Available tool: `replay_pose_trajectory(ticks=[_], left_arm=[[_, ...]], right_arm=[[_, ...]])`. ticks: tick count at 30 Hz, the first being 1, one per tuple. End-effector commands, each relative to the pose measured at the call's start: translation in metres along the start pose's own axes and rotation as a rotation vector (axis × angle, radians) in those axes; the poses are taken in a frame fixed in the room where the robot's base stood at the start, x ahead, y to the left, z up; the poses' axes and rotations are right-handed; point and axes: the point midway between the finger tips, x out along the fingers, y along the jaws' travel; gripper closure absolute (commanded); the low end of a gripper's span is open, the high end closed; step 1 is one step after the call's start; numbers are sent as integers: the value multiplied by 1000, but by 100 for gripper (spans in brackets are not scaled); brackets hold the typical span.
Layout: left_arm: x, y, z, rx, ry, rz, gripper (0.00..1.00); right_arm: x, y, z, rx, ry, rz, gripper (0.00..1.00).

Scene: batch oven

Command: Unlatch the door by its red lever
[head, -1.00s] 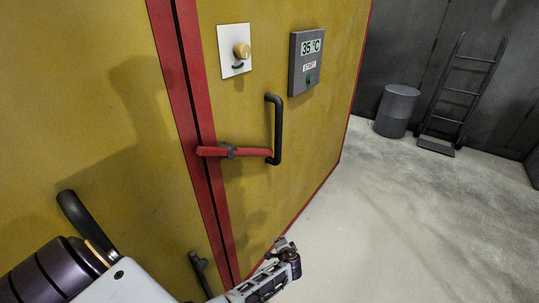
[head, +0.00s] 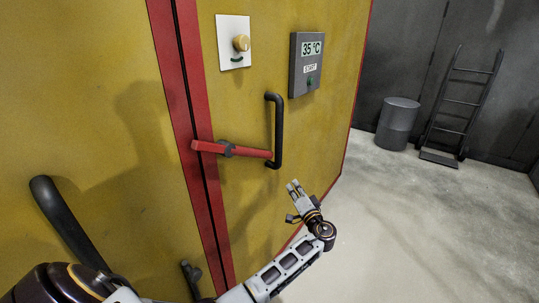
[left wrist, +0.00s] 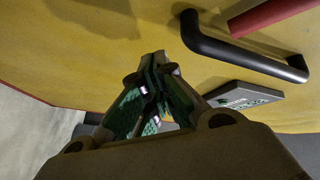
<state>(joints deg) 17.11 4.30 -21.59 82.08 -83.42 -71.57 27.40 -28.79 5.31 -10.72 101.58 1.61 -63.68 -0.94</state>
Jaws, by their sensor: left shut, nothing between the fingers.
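The red lever (head: 232,149) lies nearly level across the red-edged seam of the yellow oven door (head: 325,110), held at a dark pivot. Its right end reaches the black vertical door handle (head: 279,130). My left gripper (head: 295,187) is shut and empty, below and a little right of the lever and handle, apart from both. In the left wrist view the closed fingers (left wrist: 153,65) point at the yellow door; the black handle (left wrist: 240,55) and part of the red lever (left wrist: 265,14) show at upper right. My right gripper is not in view.
A grey panel reading 35 °C (head: 307,64) and a white plate with a yellow knob (head: 234,42) sit above the lever. Another black handle (head: 62,220) is at lower left. A grey bin (head: 398,123) and a hand truck (head: 461,105) stand at the back right; the floor between is clear.

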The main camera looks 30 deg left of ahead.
Motion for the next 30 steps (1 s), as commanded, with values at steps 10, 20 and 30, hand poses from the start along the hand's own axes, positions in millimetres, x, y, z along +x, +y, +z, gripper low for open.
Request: replay_pose_trajectory(ticks=[10,20,30], left_arm=[[-9,-88,-40,-170,26,-265,100],[-26,-149,-54,-302,34,-444,100],[-29,-159,-56,-322,34,-470,100]], right_arm=[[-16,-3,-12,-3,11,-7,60],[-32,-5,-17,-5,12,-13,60],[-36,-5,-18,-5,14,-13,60]])
